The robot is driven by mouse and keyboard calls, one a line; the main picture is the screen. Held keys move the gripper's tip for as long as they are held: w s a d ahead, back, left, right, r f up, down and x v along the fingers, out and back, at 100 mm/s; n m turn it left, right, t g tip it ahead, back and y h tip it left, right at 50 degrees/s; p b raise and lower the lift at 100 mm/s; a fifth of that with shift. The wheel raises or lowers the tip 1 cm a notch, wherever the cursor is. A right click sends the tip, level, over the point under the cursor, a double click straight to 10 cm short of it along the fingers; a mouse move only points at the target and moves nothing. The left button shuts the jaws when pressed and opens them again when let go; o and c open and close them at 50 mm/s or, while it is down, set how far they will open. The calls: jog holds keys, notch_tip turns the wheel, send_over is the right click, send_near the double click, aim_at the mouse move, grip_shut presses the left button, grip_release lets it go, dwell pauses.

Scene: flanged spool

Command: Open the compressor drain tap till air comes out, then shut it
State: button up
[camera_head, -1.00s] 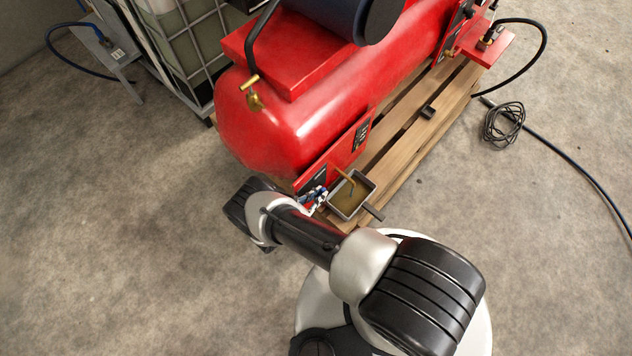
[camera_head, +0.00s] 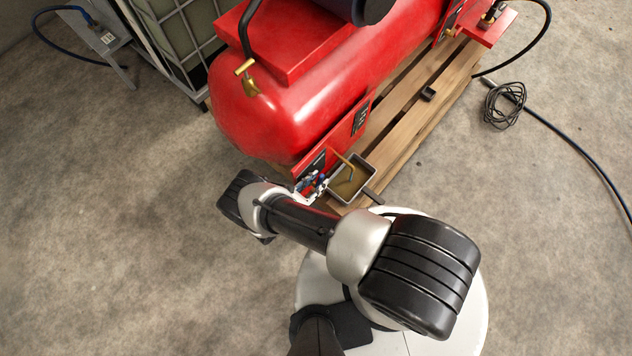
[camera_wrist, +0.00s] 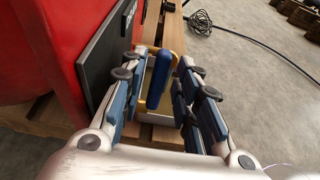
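The drain tap's blue lever (camera_wrist: 158,82) stands between my fingers in the wrist view, with a gap to the left finger and close to the right one. I cannot tell whether it touches. My gripper (camera_wrist: 160,92) is open around it; in the head view the gripper (camera_head: 312,184) is small beside the tank's lower end, partly behind my wrist. The red compressor (camera_head: 290,115) lies on a wooden pallet. A brass drain pipe (camera_head: 343,160) reaches over a grey tray (camera_head: 371,173) holding brownish liquid. The tap's body is mostly hidden, and no air jet can be made out.
A dark plate (camera_wrist: 103,75) on the red tank stands close to my left finger. The pallet (camera_head: 402,150) runs below the compressor. A caged container (camera_head: 185,40) stands at the upper left; a coiled black cable (camera_head: 503,105) lies right. The near floor at left is clear.

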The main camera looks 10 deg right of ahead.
jog(key=shift+a, duration=0.1)
jog(key=v, duration=1.2)
dwell(0.4)
